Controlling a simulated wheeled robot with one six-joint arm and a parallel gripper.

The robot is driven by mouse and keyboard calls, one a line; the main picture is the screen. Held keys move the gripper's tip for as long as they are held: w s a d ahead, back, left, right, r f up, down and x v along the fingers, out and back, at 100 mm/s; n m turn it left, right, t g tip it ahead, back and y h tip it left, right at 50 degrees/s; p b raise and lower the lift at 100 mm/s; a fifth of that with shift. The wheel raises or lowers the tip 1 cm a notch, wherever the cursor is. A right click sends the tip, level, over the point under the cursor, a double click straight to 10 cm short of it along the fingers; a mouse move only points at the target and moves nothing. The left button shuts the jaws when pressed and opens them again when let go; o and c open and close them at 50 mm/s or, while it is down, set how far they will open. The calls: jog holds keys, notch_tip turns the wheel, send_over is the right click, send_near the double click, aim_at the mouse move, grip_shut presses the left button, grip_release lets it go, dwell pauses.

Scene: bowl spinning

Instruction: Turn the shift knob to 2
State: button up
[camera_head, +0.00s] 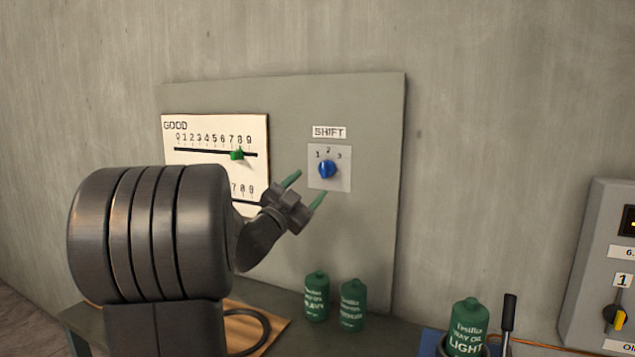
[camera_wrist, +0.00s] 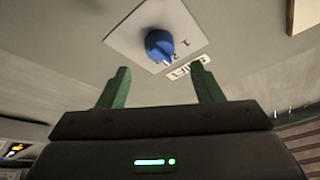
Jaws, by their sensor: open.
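The blue shift knob (camera_head: 327,169) sits on a pale square plate (camera_head: 343,180) marked 1, 2, 3, under a SHIFT label (camera_head: 329,132). My gripper (camera_head: 308,187) is open and empty, in front of the panel, its green fingers pointing up and right toward the knob. In the wrist view the knob (camera_wrist: 153,44) shows upside down, beyond and between the fingertips (camera_wrist: 160,70), not touching them. A pointer ridge on the knob faces the label side; the exact number it points at is hard to tell.
A white GOOD scale board (camera_head: 185,125) with a green slider (camera_head: 237,155) is left of the knob. Green bottles (camera_head: 316,297) (camera_head: 352,305) stand on the bench below. Another green bottle (camera_head: 467,327) and a grey control box (camera_head: 600,260) are to the right. The panel around the knob is clear.

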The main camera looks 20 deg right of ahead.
aim_at(322, 173)
jog(key=v, duration=0.7)
jog(key=shift+b, duration=0.4)
jog(key=shift+a, duration=0.1)
jog(key=p+x, duration=0.2)
jog(key=x, duration=1.2)
jog(key=shift+s, duration=0.1)
jog(key=shift+a, duration=0.1)
